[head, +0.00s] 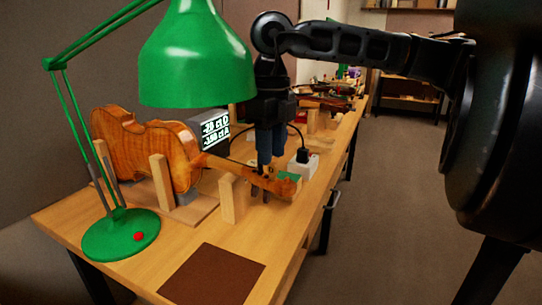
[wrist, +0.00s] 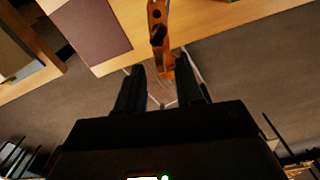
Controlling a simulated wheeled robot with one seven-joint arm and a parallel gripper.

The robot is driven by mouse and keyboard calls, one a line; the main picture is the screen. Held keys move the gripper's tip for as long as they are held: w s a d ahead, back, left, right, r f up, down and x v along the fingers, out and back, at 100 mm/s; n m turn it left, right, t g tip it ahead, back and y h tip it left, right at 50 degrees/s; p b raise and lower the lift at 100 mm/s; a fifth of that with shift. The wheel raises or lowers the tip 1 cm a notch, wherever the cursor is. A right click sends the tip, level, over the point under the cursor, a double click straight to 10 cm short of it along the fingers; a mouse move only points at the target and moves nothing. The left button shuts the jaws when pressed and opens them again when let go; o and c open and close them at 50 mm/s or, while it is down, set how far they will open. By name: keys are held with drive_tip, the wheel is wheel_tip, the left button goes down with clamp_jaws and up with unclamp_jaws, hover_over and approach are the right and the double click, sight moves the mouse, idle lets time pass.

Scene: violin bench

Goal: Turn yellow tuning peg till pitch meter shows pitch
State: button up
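An orange-brown violin (head: 183,150) stands on its side on the bench, and its pegbox and scroll end (head: 272,184) reaches out to the right, near the front edge. The scroll end also shows at the top of the wrist view (wrist: 157,25). The pitch meter (head: 214,130) is a dark box with two white lines of text, one ending in A; the figures are small, with minus signs. My gripper (head: 270,163) points down just above the pegbox. In the wrist view its fingers (wrist: 162,68) are apart, with the pegbox beyond the gap. I cannot pick out the yellow peg.
A green lamp (head: 195,60) hangs over the bench at left, its base (head: 120,233) near the front. Wooden posts (head: 231,197) stand by the violin. A white box with a black plug (head: 303,165) is right of my gripper. A brown mat (head: 212,275) lies in front.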

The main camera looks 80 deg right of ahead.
sight(273, 171)
drive_tip(key=shift+f, duration=1.35)
drive_tip(key=shift+c, duration=0.4)
clamp_jaws()
